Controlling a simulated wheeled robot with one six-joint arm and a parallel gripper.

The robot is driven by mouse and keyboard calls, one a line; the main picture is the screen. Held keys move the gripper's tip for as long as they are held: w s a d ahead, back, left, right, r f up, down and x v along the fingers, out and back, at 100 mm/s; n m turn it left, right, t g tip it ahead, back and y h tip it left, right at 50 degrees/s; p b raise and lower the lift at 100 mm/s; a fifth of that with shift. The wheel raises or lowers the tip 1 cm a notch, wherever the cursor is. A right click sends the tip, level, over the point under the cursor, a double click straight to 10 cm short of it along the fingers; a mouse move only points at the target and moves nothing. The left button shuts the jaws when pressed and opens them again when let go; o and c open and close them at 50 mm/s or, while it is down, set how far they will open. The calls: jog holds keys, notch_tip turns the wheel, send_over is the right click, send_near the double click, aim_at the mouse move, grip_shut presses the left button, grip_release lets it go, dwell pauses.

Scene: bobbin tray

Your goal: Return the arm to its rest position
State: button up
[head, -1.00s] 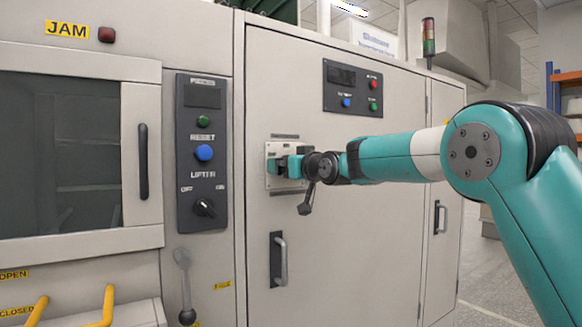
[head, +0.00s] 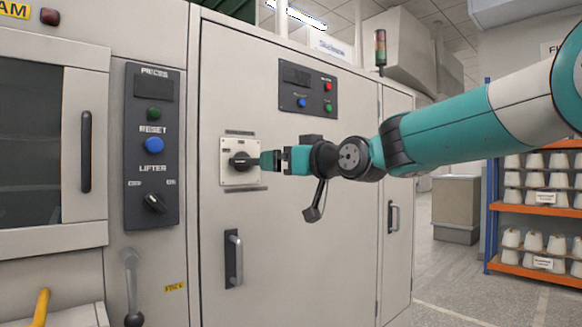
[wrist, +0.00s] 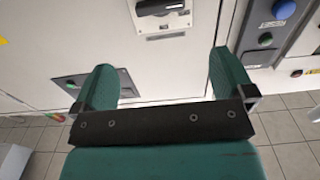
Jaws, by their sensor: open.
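My teal arm (head: 450,128) reaches in from the right in the head view. My gripper (head: 268,161) is open in front of the cabinet door, just right of a black rotary handle (head: 240,161) on a light square plate (head: 240,178). In the head view the fingertips look close to the handle; I cannot tell there whether they touch. In the wrist view the two green fingers of my gripper (wrist: 165,80) are spread with nothing between them. The handle (wrist: 160,7) lies beyond them at the top edge, apart from the fingertips.
The grey cabinet (head: 300,235) fills the middle, with a door handle (head: 233,258) below. A control panel (head: 152,145) and a windowed door (head: 85,150) are at left. Orange shelves with white bobbins (head: 540,200) stand at right.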

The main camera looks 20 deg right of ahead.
jog(key=shift+s+d, duration=0.1)
jog(key=shift+s, duration=0.25)
jog(key=s+a+f+n+g, duration=0.1)
jog(key=s+a+f+g, duration=0.4)
jog(key=f, duration=0.3)
jog(key=s+a+f+g, duration=0.4)
jog(key=s+f, duration=0.4)
jog(key=s+a+f+n+g+h, duration=0.1)
jog(key=s+f+g, duration=0.4)
jog(key=s, duration=0.5)
jog(key=s+f+n+g, duration=0.1)
jog(key=s+f+g, duration=0.2)
jog(key=s+f, duration=0.5)
notch_tip(320, 180, up, 15)
jog(key=s+p, duration=0.2)
jog(key=p, duration=1.2)
jog(key=shift+s+d+f, duration=0.15)
